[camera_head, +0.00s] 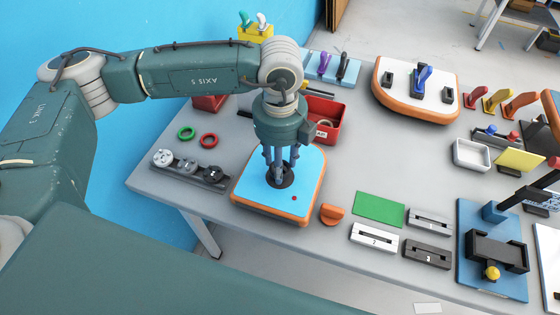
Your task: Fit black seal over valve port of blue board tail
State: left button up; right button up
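The blue board tail (254,190) is a blue pad with an orange edge, lying flat near the table's front left edge. A black ring, apparently the black seal (287,184), shows on the board's top around my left fingertips. My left gripper (278,176) points straight down, its fingers close together at this ring. The fingers cover the middle of the ring and the valve port, so I cannot tell whether they grip the seal or how it sits on the port. My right gripper is not in view.
A green ring (187,132) and a red ring (209,140) lie left of the board. A grey rack with round parts (188,170) stands at the left edge. A red bin (325,125) is behind the board. An orange piece (332,214) and a green plate (379,209) lie to the right.

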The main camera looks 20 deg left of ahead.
pick_arm(q)
jog(key=shift+f+b, duration=1.1)
jog(key=shift+f, duration=0.15)
jog(key=o, duration=0.9)
jog(key=shift+r, duration=0.1)
notch_tip(320, 180, up, 12)
